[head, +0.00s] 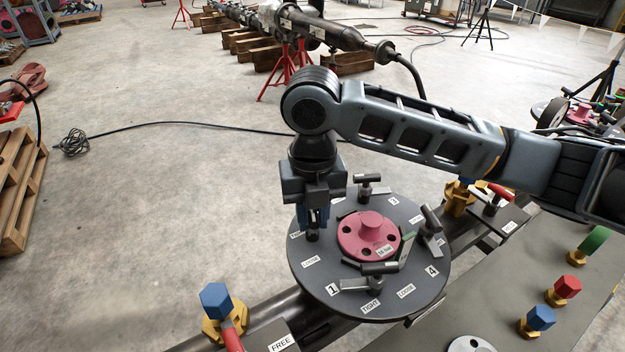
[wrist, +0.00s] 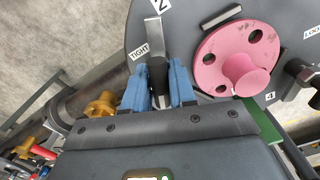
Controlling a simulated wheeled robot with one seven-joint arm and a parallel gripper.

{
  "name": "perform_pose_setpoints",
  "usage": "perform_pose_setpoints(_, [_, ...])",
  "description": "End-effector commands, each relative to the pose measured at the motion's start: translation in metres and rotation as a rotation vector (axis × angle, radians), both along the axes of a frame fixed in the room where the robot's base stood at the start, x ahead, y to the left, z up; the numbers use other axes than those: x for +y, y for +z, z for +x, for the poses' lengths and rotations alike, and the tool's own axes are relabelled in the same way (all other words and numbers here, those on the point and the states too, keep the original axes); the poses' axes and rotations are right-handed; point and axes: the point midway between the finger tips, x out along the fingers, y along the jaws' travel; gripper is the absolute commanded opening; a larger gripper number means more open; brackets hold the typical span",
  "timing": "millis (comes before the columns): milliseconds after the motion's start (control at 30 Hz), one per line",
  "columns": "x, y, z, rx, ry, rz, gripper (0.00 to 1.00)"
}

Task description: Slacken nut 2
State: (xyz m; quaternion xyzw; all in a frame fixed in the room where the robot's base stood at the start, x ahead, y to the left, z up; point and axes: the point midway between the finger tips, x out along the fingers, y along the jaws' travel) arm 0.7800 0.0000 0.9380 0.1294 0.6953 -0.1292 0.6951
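A round dark plate (head: 335,293) carries a pink flanged hub (head: 371,236) and several nuts with dark T-handles and flat metal pointers. My gripper (head: 314,222) points down at the plate's left side, over nut 2. In the wrist view, the dark handle of nut 2 (wrist: 157,72) fills the narrow gap between the blue fingertips (wrist: 158,82). Its metal pointer (wrist: 153,33) lies beside the TIGHT label (wrist: 140,50), near the number 2 (wrist: 160,5). The fingers look shut on the handle, though their contact faces are hidden. In the head view, my gripper hides most of nut 2.
Nut 1 (head: 380,268), nut 3 (head: 366,189) and nut 4 (head: 431,219) stand around the hub. A blue-topped yellow fitting (head: 215,300) stands at lower left, near the FREE label (head: 281,343). A grey bench (head: 500,312) with coloured bolts lies at right. Open floor lies left.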

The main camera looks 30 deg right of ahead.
Motion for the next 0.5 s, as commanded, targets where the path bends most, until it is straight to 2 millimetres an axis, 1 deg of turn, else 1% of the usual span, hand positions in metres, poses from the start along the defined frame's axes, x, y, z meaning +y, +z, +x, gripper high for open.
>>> perform_pose_setpoints(67, [0.001, 0.004, -0.001, 0.002, -0.08, 0.003, 0.24])
perform_pose_setpoints(100, [0.0, 0.009, 0.0, 0.001, -0.109, 0.001, 0.24])
perform_pose_setpoints(133, [0.0, 0.017, 0.0, -0.001, -0.103, 0.0, 0.24])
perform_pose_setpoints(300, [0.0, 0.046, 0.0, -0.001, -0.102, 0.001, 0.24])
perform_pose_setpoints(500, [0.0, 0.066, 0.0, 0.0, -0.101, -0.001, 0.24])
